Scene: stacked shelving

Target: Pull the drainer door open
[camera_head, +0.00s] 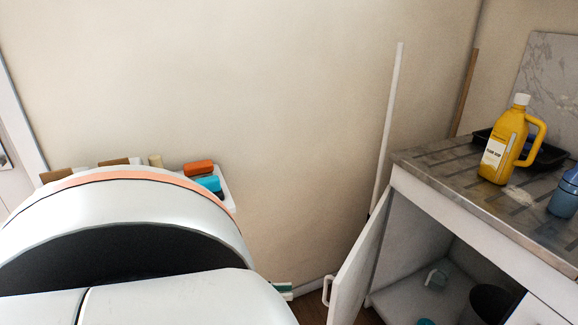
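The drainer door (361,262) is a white cabinet door under the metal drainer top (455,180), at the lower right. It stands swung open, and the inside of the cabinet (405,295) shows to its right. A small pale handle (327,290) is on the door's outer face, near its free edge. The lower end of the door is cut off by the picture's bottom edge. I cannot make out either gripper in the head view. A large white rounded part of my own body fills the lower left and hides what is behind it.
A yellow bottle (497,155), a black tray (550,155) and a blue bottle (565,195) stand on the drainer top. A dark bin (487,302) is inside the cabinet. A white pole (388,125) leans on the wall. A shelf at left holds orange (198,168) and blue (210,184) items.

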